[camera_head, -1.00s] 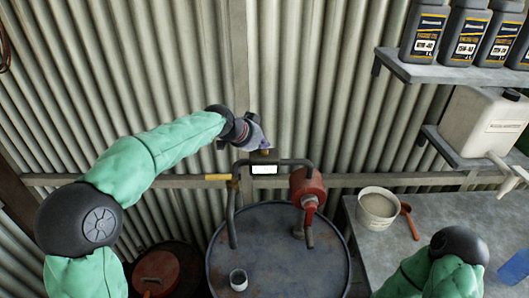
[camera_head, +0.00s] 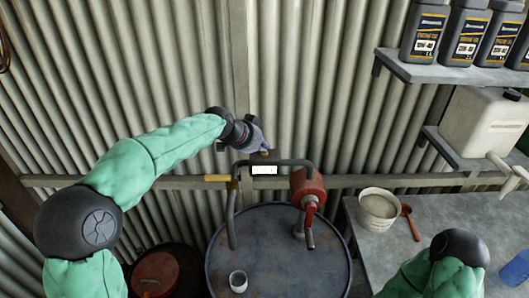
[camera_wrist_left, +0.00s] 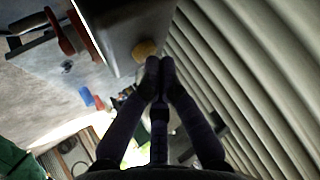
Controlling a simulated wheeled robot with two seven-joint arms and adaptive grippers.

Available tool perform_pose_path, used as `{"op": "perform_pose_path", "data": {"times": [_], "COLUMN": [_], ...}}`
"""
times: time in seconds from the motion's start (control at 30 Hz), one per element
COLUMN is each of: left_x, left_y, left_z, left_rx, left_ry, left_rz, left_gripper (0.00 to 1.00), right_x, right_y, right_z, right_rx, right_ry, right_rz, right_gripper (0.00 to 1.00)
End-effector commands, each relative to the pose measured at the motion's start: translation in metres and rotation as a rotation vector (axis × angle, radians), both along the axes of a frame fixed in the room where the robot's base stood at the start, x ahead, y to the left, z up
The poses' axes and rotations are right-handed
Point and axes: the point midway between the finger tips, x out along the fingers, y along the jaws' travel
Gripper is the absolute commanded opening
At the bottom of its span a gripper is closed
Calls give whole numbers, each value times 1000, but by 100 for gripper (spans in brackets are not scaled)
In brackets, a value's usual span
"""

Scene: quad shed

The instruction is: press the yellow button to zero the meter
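The meter (camera_head: 265,170) is a dark box with a white display, set on the pipework above the drum. It shows in the left wrist view as a grey box (camera_wrist_left: 128,30). The round yellow button (camera_wrist_left: 145,48) is on the box, right by my fingertips. In the head view only a small yellowish bit of it shows, under the gripper. My left gripper (camera_head: 262,149) is above the meter. In the left wrist view its fingers (camera_wrist_left: 160,64) are together and empty. I cannot tell if the tips touch the button. My right gripper is out of view.
A blue drum (camera_head: 280,255) carries a red pump (camera_head: 307,187) and a small cup (camera_head: 238,281). A bucket (camera_head: 377,208) and red scoop (camera_head: 409,222) are on the right bench. Bottles (camera_head: 425,32) fill a shelf. A corrugated wall (camera_head: 330,100) stands close behind.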

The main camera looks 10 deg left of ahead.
Motion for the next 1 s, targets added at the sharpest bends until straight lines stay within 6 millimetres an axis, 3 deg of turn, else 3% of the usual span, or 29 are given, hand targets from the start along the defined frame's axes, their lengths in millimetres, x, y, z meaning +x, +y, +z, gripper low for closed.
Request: {"op": "perform_pose_path", "data": {"times": [0.47, 1.0], "left_x": [0, 0], "left_y": [0, 0], "left_z": [-3, 14], "left_rx": [1, 1], "left_ry": [3, 3], "left_rz": [-1, -1], "left_gripper": [0, 0], "right_x": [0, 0], "right_y": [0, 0], "right_z": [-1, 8], "right_rx": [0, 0], "right_ry": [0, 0], "right_rz": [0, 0], "right_gripper": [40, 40]}}
